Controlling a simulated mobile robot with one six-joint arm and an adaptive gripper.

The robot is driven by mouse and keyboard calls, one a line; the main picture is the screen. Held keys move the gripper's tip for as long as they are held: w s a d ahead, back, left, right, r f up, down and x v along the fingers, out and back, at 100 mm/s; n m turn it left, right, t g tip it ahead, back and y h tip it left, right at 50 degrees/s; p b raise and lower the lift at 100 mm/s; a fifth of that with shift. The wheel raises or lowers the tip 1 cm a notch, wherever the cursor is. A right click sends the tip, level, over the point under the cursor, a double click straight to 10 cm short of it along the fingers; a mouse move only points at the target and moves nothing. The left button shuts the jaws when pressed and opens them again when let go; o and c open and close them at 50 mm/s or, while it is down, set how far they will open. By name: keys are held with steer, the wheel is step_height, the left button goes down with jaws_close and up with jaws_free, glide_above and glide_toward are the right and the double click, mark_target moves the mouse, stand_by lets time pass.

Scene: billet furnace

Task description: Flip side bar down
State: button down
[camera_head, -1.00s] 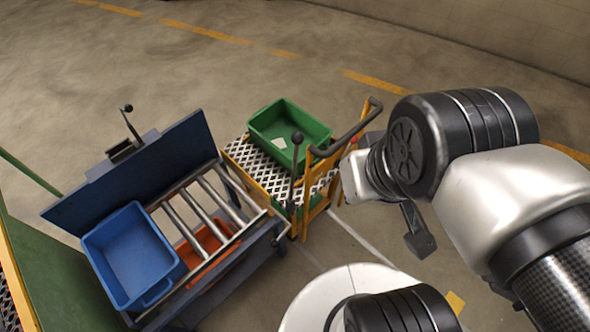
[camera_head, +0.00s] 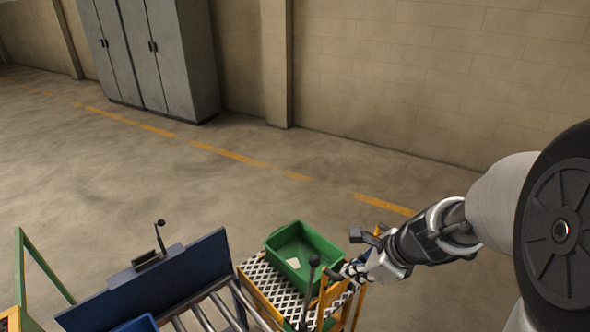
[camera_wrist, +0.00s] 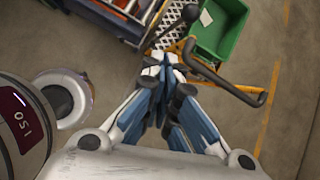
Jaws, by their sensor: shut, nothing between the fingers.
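A roller table has an upright dark blue side panel (camera_head: 165,275) along its far side. A black-knobbed lever (camera_head: 160,237) stands on that panel's far face. A second black-knobbed lever (camera_head: 313,275) stands upright at the near side of the orange cart (camera_head: 262,303). I cannot tell which of these is the side bar. My gripper (camera_head: 352,270) is shut and empty, close to the right of the cart's lever and over the cart's handle end. In the wrist view my gripper's fingertips (camera_wrist: 165,68) meet beside the cart's orange frame, and they partly hide it.
A green bin (camera_head: 298,240) with a pale item sits on the cart's mesh top; it also shows in the wrist view (camera_wrist: 220,28). The cart's black push handle (camera_wrist: 228,82) juts out near my fingers. Grey cabinets (camera_head: 150,60) stand far back. Floor behind the cart is clear.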

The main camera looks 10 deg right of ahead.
steer(key=d+f+m, duration=0.2)
steer(key=m, duration=0.1)
steer(key=shift+w+f, duration=0.1)
steer(key=shift+w, duration=0.25)
steer(key=w+a+f+b, duration=0.4)
steer(key=w+a+f, duration=0.1)
steer(key=w+f, duration=0.2)
steer(key=shift+a+f, duration=0.2)
steer(key=shift+f, duration=0.05)
stand_by(0.4)
